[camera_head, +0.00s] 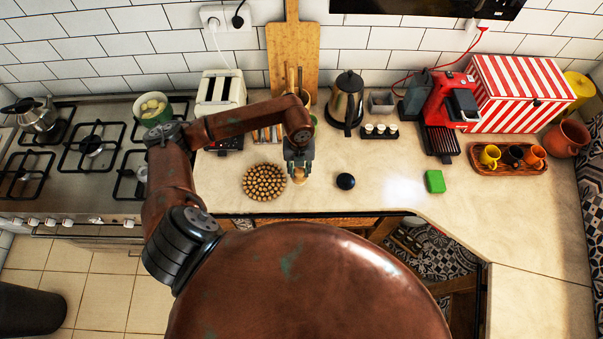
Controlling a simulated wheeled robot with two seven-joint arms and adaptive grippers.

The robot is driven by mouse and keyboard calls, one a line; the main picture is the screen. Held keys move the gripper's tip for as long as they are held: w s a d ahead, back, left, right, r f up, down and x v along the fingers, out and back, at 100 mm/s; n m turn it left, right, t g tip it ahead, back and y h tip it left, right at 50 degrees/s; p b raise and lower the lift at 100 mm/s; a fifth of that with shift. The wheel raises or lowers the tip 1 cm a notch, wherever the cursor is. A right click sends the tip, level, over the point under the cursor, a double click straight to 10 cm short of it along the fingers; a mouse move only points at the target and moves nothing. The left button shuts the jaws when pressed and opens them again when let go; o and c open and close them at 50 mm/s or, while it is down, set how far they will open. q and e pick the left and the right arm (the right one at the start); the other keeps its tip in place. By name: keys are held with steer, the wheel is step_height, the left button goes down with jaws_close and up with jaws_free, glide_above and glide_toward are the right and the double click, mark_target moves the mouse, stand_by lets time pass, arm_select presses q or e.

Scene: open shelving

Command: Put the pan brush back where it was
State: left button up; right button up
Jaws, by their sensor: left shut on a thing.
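My left gripper (299,166) is over the counter, near its front edge, with its fingers pointing down. It is shut on a small light-brown thing, probably the pan brush (299,176), which shows just below the fingertips. Most of the brush is hidden by the gripper, and I cannot tell whether it touches the counter. It is between a round beaded wooden trivet (264,182) on the left and a small black round object (345,181) on the right. My right gripper is not in view.
Behind the gripper stand a toaster (220,92), a tall cutting board (291,55) and a kettle (346,102). A green sponge (435,181) lies to the right, near a tray of cups (507,169). The stove (75,160) is left. The counter (390,185) between black object and sponge is clear.

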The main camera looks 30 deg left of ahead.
mark_target(302, 176)
arm_select(q)
steer(key=shift+w+d+f, duration=0.25)
steer(key=shift+w+f, duration=0.3)
steer(key=shift+f, duration=0.2)
step_height(302, 176, down, 2)
steer(key=shift+s+f+p, duration=0.1)
steer(key=shift+f+p, duration=0.05)
steer(key=shift+p, duration=0.45)
steer(key=shift+f, duration=0.3)
steer(key=shift+f, duration=0.1)
steer(key=shift+f, duration=0.15)
steer(key=o, duration=1.1)
